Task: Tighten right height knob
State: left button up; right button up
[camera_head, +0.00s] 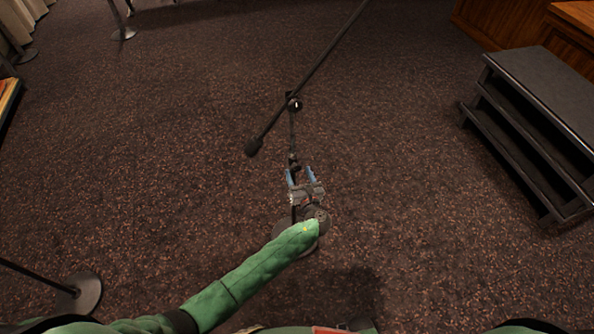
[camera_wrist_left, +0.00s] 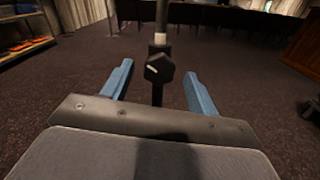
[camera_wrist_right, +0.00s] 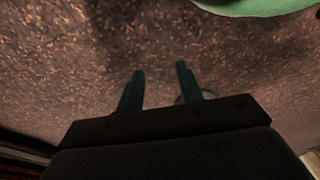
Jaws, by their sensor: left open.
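A black microphone stand stands upright on the carpet, its pole (camera_head: 292,130) in front of me. Its dark height knob (camera_wrist_left: 159,68) shows in the left wrist view, on the pole just below a light collar. My left gripper (camera_head: 299,174) is open, with blue fingers. In the left wrist view, the left gripper (camera_wrist_left: 157,82) has one finger on each side of the knob and pole, with gaps on both sides. My right gripper (camera_wrist_right: 160,70) shows in its wrist view, open and empty, pointing over carpet. The stand's base is partly hidden by my left arm.
A long boom (camera_head: 318,68) slants across the stand's top, with a dark end (camera_head: 254,146) hanging left. Black steps (camera_head: 540,110) stand at right. A round stand base (camera_head: 80,292) is at lower left.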

pick_arm(q)
jog(key=shift+b+v, duration=0.6)
jog(key=shift+v, duration=1.7)
pick_arm(e)
jog(key=shift+w+a+r, duration=0.1)
jog(key=shift+w+r, duration=0.1)
jog(key=shift+r, duration=0.35)
jog(key=shift+w+a+r, duration=0.15)
jog(key=shift+w+r, duration=0.05)
jog(key=shift+r, duration=0.4)
jog(key=shift+w+a+r, duration=0.1)
jog(key=shift+w+r, duration=0.1)
jog(key=shift+r, duration=0.35)
